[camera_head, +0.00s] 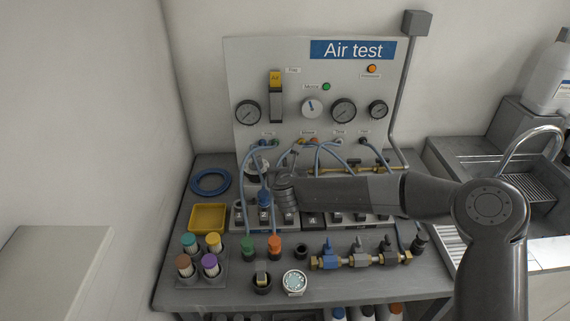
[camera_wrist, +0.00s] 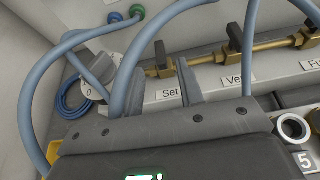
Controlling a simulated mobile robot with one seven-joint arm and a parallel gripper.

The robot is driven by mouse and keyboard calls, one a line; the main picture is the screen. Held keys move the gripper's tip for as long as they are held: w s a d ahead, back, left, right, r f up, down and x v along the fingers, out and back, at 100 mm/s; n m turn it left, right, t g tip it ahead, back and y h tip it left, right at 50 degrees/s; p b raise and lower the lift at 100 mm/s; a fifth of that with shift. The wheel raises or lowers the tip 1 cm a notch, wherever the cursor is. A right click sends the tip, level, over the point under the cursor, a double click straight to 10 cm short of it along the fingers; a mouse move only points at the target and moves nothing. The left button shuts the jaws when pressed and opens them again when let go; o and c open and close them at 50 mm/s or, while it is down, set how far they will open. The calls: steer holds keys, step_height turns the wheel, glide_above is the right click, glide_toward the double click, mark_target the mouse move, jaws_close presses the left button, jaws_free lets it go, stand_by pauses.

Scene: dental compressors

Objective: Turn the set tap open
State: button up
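The set tap (camera_wrist: 161,58) shows in the wrist view as a dark upright lever on a brass pipe (camera_wrist: 205,58), just above the label "Set" (camera_wrist: 169,94). My gripper (camera_wrist: 160,78) is open, one finger on each side of the tap's line of sight. The lever stands at or just beyond the fingertips; I cannot tell whether they touch it. In the head view my gripper (camera_head: 266,174) is in front of the panel's lower edge, among blue hoses, and I cannot make out the set tap behind it.
Blue hoses (camera_wrist: 144,50) run close around my gripper. The vent tap (camera_wrist: 235,38) is to the right on the same pipe. A grey knob marked 0 (camera_wrist: 97,78) is to the left. Below are a yellow tray (camera_head: 194,224), a valve row (camera_head: 362,260) and bottles on the bench.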

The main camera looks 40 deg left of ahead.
mark_target(285, 162)
steer(key=shift+x, duration=2.7)
steer(key=shift+c, duration=0.2)
jaws_close()
